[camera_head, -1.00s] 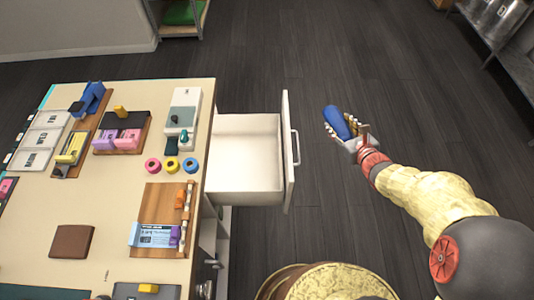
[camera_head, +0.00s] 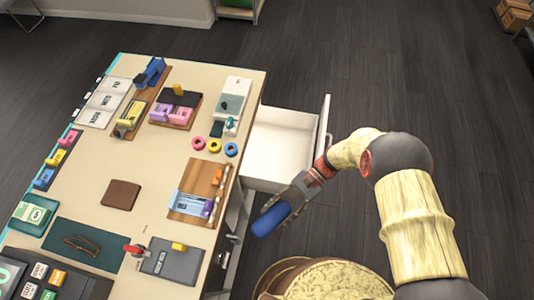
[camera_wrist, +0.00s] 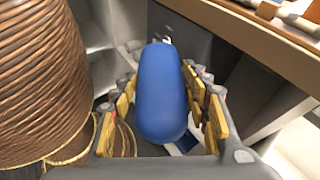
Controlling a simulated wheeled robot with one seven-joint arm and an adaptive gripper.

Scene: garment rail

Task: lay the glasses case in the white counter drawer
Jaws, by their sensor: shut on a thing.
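The blue glasses case (camera_head: 270,220) is an elongated rounded shape at the end of my gripper (camera_head: 290,200). My gripper is shut on it, and in the wrist view the case (camera_wrist: 160,95) lies between the two rows of yellow-padded fingers. The white counter drawer (camera_head: 284,143) is pulled out from the counter's right side and looks empty where it shows. My gripper and the case are in front of the drawer's near end in the head view, beside the counter's edge. Part of the drawer's near side is hidden by my gripper.
The counter top (camera_head: 150,215) holds tape rolls, a brown wallet (camera_head: 120,194), glasses on a dark mat (camera_head: 78,246) and several small items. Open shelves sit below its right edge. A round ribbed brown thing (camera_wrist: 40,80) stands close left in the wrist view.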

